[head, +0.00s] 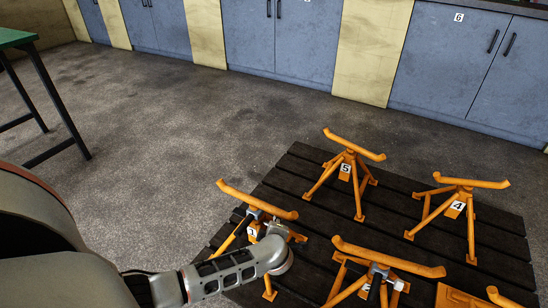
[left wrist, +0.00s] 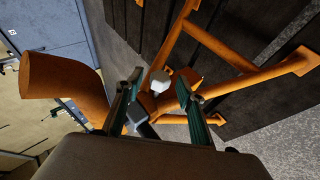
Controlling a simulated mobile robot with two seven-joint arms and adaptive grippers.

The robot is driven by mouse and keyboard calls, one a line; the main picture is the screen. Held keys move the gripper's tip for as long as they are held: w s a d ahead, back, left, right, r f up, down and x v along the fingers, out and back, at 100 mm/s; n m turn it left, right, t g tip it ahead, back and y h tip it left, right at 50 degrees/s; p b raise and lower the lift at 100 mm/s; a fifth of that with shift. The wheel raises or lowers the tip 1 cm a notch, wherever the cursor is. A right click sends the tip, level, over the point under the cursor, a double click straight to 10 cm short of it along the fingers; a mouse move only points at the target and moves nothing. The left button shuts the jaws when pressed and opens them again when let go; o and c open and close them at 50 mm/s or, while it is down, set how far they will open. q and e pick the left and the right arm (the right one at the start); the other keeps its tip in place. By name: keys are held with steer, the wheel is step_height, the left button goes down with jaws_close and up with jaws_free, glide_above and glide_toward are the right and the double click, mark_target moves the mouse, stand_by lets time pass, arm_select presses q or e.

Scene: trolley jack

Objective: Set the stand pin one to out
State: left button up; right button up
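The orange stand one (head: 236,195), with its "1" label, stands at the left front of the dark slatted platform. My left gripper (head: 286,234) is at its upper post, partly hidden by my wrist. In the left wrist view the two fingers of my left gripper (left wrist: 160,76) are apart. A pale grey rounded knob (left wrist: 159,82), seemingly the stand pin, shows between them, with gaps on both sides. A dark grey piece (left wrist: 143,121) sits below it. The stand's orange top bar (left wrist: 62,92) is to the left. How far the pin is inserted is unclear. My right gripper is not in view.
A similar stand (head: 375,255) is close on the right. Stands 5 (head: 351,158) and 4 (head: 464,200) are farther back on the dark platform (head: 290,168); another is cut off at lower right. A green table (head: 12,37) is at left. Open floor lies behind.

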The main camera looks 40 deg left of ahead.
arm_select(q)
jaws_close()
steer(key=d, duration=0.3)
steer(key=shift+w+d, duration=0.2)
steer(key=shift+w, duration=0.15)
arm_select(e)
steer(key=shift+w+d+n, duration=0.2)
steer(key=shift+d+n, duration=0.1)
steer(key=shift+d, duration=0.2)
arm_select(q)
steer(key=shift+o, duration=0.7)
jaws_free()
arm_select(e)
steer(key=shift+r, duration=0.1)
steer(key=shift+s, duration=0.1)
arm_select(q)
steer(key=v, duration=1.2)
